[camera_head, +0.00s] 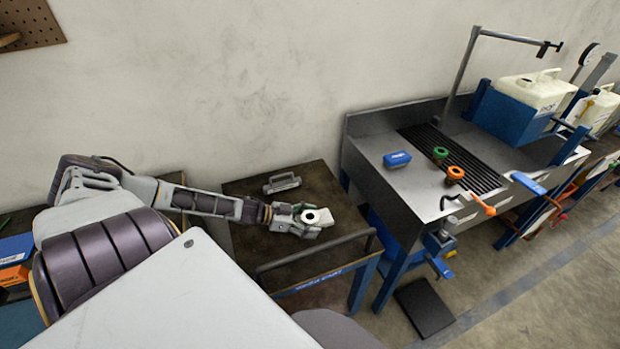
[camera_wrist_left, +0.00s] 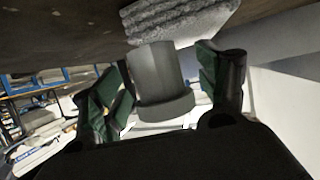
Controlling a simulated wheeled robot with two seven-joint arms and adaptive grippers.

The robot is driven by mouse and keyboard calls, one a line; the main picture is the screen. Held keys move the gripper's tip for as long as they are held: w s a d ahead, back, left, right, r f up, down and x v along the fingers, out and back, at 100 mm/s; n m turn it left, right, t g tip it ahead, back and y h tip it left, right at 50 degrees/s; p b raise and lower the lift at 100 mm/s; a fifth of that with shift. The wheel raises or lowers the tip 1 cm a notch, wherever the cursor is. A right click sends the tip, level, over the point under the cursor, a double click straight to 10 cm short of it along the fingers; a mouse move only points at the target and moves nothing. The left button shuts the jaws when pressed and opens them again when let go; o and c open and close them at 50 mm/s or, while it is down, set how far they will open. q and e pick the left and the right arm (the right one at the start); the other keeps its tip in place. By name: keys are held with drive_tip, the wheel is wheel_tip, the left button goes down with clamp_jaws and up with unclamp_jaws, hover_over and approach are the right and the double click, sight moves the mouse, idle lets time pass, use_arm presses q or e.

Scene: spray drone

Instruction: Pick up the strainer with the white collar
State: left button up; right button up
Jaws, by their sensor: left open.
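The strainer with the white collar (camera_head: 312,216) is on the dark cart at the end of my left arm. In the left wrist view the strainer (camera_wrist_left: 158,78) is a grey cylinder with a wider collar, next to a folded grey cloth (camera_wrist_left: 178,20). My left gripper (camera_head: 307,221) is around the strainer. Its dark green-padded fingers (camera_wrist_left: 163,72) are open, one on each side, with a visible gap at least on the left. The fingers partly hide the strainer in the head view. My right gripper is not in view.
The cart top (camera_head: 255,245) also holds a grey handled block (camera_head: 281,183) at the back, and a rail (camera_head: 315,250) runs along its front. On the steel bench right of it are a green-collared strainer (camera_head: 440,152), an orange-collared one (camera_head: 455,173) and a blue box (camera_head: 396,159).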

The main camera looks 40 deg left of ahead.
use_arm(q)
drive_tip(key=c, duration=0.9)
drive_tip(key=shift+c, duration=1.2)
drive_tip(key=shift+r, duration=0.1)
